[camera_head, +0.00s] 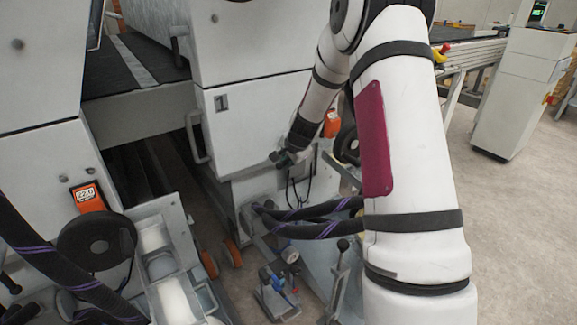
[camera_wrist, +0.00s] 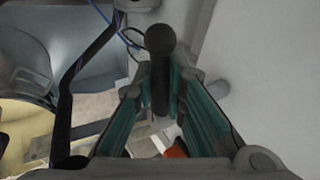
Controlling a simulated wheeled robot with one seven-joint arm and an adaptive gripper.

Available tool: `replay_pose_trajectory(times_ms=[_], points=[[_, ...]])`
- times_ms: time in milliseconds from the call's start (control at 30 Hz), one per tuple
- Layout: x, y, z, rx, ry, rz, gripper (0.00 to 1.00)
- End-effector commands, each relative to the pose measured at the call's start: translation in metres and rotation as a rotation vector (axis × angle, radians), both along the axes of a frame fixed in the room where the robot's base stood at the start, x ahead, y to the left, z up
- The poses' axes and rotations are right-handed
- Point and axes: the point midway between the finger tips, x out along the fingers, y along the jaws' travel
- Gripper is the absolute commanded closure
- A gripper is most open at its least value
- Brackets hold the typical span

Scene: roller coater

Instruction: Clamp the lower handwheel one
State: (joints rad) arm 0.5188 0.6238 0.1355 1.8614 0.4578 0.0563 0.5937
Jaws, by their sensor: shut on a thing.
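My gripper (camera_wrist: 166,84) shows in the wrist view with its two teal-padded fingers closed in on a dark lever (camera_wrist: 160,45) with a rounded end. The lever stands between the fingertips and sticks out past them. In the head view my gripper (camera_head: 284,158) is at the front of the white machine housing, and the lever cannot be made out there. A black handwheel (camera_head: 347,146) with an orange readout (camera_head: 332,123) is to its right, partly behind my arm. Another black handwheel (camera_head: 97,241) with an orange readout (camera_head: 87,196) is at the lower left.
The white cabinet (camera_head: 258,125) marked 1 rises behind my gripper. Dark hoses (camera_head: 310,218) and a blue-handled fitting (camera_head: 277,282) lie below it. A pale panel (camera_wrist: 270,80) fills the right of the wrist view. Floor on the right (camera_head: 525,230) is clear.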

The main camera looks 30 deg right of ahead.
Motion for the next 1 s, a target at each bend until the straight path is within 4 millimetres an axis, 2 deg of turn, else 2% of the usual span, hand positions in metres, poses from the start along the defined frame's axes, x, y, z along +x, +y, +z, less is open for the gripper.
replay_pose_trajectory(times_ms=[600,633,700,1000], points=[[-0.0003,0.0026,-0.0001,0.044,0.005,0.002,1.0],[-0.0003,0.0026,-0.0001,0.044,0.005,0.002,0.81],[-0.0002,0.0025,0.0,0.043,0.005,0.002,0.67],[-0.0003,0.0012,0.0015,0.04,0.002,0.0,0.67]])
